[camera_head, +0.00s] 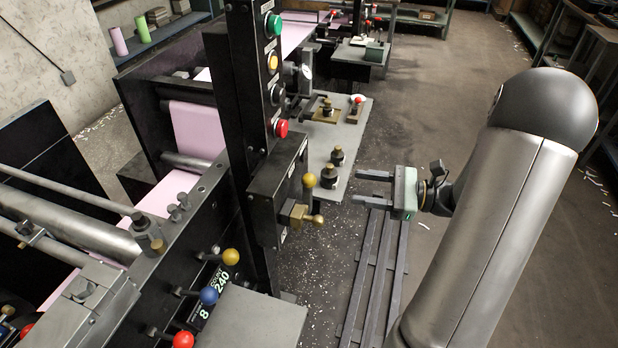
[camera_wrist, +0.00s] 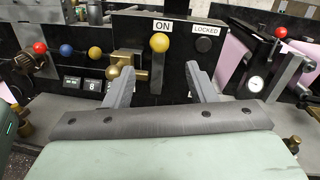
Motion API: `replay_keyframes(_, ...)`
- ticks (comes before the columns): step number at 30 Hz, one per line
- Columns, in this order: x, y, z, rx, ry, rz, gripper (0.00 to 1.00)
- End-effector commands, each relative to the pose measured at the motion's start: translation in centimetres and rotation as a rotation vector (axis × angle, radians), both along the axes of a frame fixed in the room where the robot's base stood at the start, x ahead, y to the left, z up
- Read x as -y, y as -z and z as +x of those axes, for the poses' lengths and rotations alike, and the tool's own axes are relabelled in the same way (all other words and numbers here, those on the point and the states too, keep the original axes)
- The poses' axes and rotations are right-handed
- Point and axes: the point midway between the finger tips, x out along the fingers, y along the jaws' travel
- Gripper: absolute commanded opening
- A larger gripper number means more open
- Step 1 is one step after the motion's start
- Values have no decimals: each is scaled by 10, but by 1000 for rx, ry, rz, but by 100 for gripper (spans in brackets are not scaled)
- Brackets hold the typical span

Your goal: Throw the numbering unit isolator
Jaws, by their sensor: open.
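A black switch box (camera_head: 265,195), probably the isolator, is fixed to the dark upright post. It carries a lever with a yellow ball knob (camera_head: 309,180) and a brass block with a rounded brass knob (camera_head: 318,219). In the wrist view the yellow knob (camera_wrist: 160,42) is under an ON label (camera_wrist: 162,26), with a LOCKED label (camera_wrist: 206,30) to its right. The brass block (camera_wrist: 127,60) is left of the knob. My gripper (camera_head: 357,187) is open and empty, to the right of the box and apart from it. In the wrist view its fingers (camera_wrist: 160,70) point toward the box.
A button column (camera_head: 273,75) rises above the box. Yellow, blue and red ball levers (camera_head: 208,295) are at lower left. A grey bench (camera_head: 355,125) with black weights stands behind the gripper. A slatted rack (camera_head: 375,275) is on the floor below. Pink web (camera_head: 195,130) runs through the machine.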

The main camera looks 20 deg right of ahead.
Motion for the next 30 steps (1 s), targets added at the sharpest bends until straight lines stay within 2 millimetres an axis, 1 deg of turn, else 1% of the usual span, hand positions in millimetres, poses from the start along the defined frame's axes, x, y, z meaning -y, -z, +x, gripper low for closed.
replay_keyframes(1, -12, -2, 4, -2, -4, 1, 51)
replay_keyframes(9, -65, -2, 30, -1, -5, 0, 51)
replay_keyframes(15, -96, -1, 46, -2, -4, -1, 51)
replay_keyframes(18, -106, -1, 51, -1, -3, -1, 51)
replay_keyframes(21, -111, 0, 54, -1, -2, -2, 51)
replay_keyframes(30, -113, 0, 55, 0, -1, -2, 51)
